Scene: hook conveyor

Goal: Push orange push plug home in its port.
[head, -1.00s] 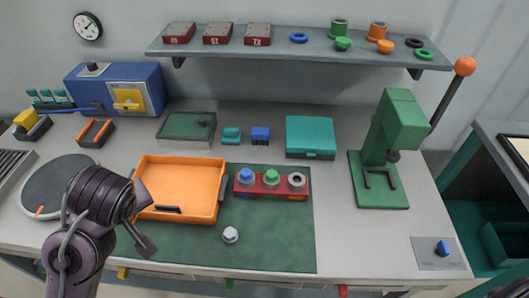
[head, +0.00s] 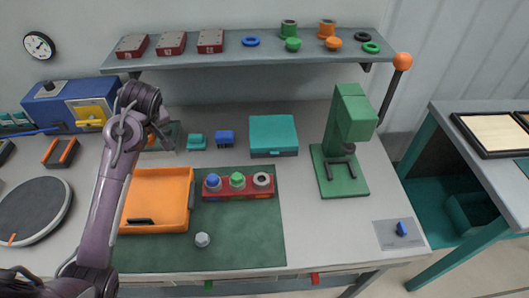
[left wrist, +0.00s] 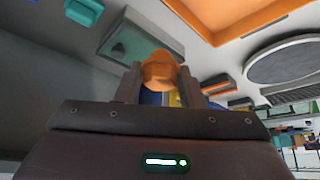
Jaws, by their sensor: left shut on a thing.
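My left gripper (head: 158,134) is at the back left of the bench, in front of the dark green tray. In the left wrist view, my left gripper (left wrist: 155,85) is shut on an orange push plug (left wrist: 160,70), whose rounded head shows between the fingers. In the head view only a bit of orange (head: 151,141) shows by the gripper. A red port block (head: 225,193) sits on the green mat with a blue plug (head: 213,181), a green plug (head: 237,179) and a grey ring-shaped port (head: 262,180) at its right end, apart from my gripper. My right gripper is not in view.
An orange tray (head: 181,214) stands left of the port block. A white knob (head: 202,240) lies on the green mat (head: 245,240). A teal case (head: 273,135) and a green press (head: 345,150) stand behind and right. A shelf (head: 230,58) overhangs the back.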

